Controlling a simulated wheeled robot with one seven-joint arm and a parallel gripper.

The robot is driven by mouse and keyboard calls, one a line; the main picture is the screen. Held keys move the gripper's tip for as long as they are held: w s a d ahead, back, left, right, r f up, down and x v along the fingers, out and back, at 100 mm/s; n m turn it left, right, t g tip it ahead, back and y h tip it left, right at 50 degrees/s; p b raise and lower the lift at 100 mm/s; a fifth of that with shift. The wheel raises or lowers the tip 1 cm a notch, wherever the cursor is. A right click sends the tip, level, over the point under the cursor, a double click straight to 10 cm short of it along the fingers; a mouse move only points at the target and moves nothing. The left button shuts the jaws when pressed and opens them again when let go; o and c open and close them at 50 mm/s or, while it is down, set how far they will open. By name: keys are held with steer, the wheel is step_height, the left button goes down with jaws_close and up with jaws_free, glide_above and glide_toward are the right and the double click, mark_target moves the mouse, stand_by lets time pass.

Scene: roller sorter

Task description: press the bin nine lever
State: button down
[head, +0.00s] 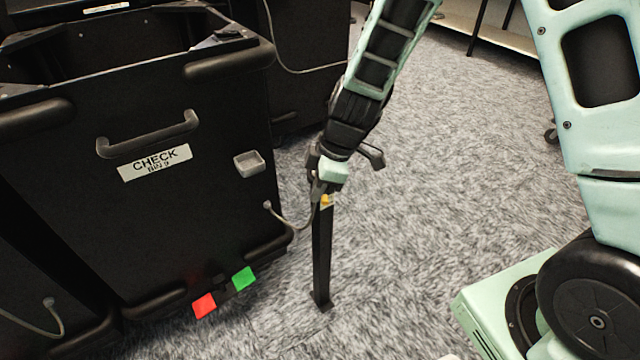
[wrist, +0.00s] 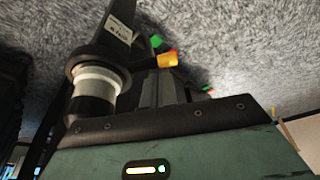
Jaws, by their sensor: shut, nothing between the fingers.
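A grey cable (head: 290,222) runs from the bin towards the post top. My gripper (head: 322,188) is shut and empty, pointing down at the post top; I cannot tell if it touches. The wrist view shows an orange-yellow piece (wrist: 167,61) beside a dark cylinder with a white ring (wrist: 95,83). Which part is the lever is not clear.
Red (head: 204,305) and green (head: 243,278) squares sit at the bin's foot. A handle (head: 148,137) and a small grey box (head: 249,162) project from its front. Another dark bin (head: 305,70) stands behind. Grey carpet (head: 450,170) is clear right of the post.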

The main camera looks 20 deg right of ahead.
steer(key=shift+s+d+n+b, duration=0.1)
steer(key=shift+d+n+b, duration=0.25)
steer(key=shift+n, duration=0.25)
steer(key=shift+s+d+n+g, duration=0.15)
steer(key=shift+d+n+g, duration=0.3)
steer(key=shift+n, duration=0.25)
steer(key=shift+w+d+n+g+h+p, duration=0.15)
steer(key=shift+d+n+g+p, duration=0.3)
steer(key=shift+d+n+p, duration=0.9)
steer(key=shift+w+d+n+g+h+p, duration=0.1)
steer(key=shift+d+n+g+p, duration=0.35)
steer(key=shift+n+p, duration=1)
steer(key=shift+w+d+n+g+h+p, duration=0.15)
steer(key=shift+d+n+g+p, duration=0.45)
steer(key=shift+n, duration=1.5)
steer(key=shift+d, duration=0.3)
steer(key=shift+r, duration=0.15)
